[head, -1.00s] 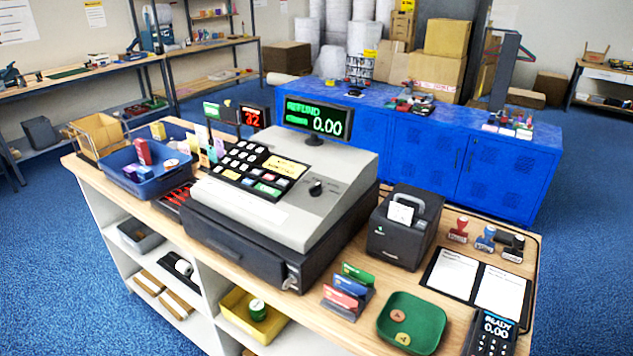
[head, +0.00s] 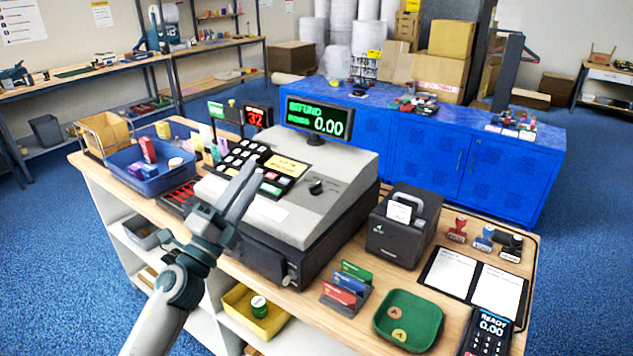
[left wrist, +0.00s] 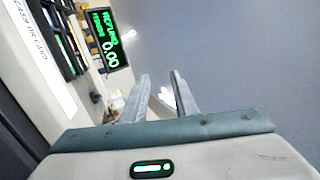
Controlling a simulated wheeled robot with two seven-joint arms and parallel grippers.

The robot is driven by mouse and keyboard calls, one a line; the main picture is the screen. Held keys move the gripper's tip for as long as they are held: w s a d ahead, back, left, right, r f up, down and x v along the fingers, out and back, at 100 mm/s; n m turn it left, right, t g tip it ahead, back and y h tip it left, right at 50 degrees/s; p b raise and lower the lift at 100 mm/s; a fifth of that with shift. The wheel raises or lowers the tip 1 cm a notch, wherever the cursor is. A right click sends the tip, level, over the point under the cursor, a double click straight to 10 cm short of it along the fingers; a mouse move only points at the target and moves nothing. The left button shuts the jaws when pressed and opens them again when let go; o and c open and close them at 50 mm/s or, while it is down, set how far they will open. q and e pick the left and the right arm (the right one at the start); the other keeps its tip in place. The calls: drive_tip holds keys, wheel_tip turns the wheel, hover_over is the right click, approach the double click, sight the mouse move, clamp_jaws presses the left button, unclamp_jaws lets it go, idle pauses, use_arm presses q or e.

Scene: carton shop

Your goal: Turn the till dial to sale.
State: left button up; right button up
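The till (head: 335,165) stands on the wooden counter. Its small black dial (head: 316,187) is on the sloping grey top, right of the keypad. The till's display (head: 318,118) reads REFUND and 0.00 in green; it also shows in the left wrist view (left wrist: 105,38). My left gripper (head: 253,173) is over the till's front left part, left of the dial and apart from it. In the left wrist view its fingers (left wrist: 160,78) stand apart with nothing between them. A small dark knob beside the till there may be the dial. My right gripper is not seen.
A blue tray (head: 125,180) stands left of the till. A black printer (head: 400,232) stands to its right. Card holder (head: 346,288), green dish (head: 385,335) and card terminal (head: 488,330) are along the front right. The air above the dial looks clear.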

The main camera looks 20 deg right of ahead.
use_arm(q)
drive_tip(key=s+d+r+m+g, duration=0.2)
drive_tip(key=d+m+g, duration=0.45)
drive_tip(key=m, duration=0.35)
drive_tip(key=s+d+r+m+g, duration=0.1)
drive_tip(key=d+r+m+g, duration=0.3)
drive_tip(key=m+g, duration=0.45)
drive_tip(key=w+a+f+m+t+y, duration=0.1)
drive_tip(key=w+a+m+y, duration=0.3)
drive_tip(key=y, duration=0.5)
drive_tip(key=w+a+t, duration=0.1)
drive_tip(key=w+a, duration=0.1)
drive_tip(key=shift+w+f+t, duration=0.15)
drive_tip(key=shift+w+t, duration=0.15)
drive_tip(key=shift+t, duration=0.1)
drive_tip(key=shift+d, duration=0.15)
drive_tip(key=p, duration=0.7)
approach(318, 183)
drive_tip(key=x, duration=0.6)
drive_tip(key=shift+w+d, duration=0.1)
drive_tip(key=shift+d, duration=0.05)
drive_tip(key=shift+x, duration=0.95)
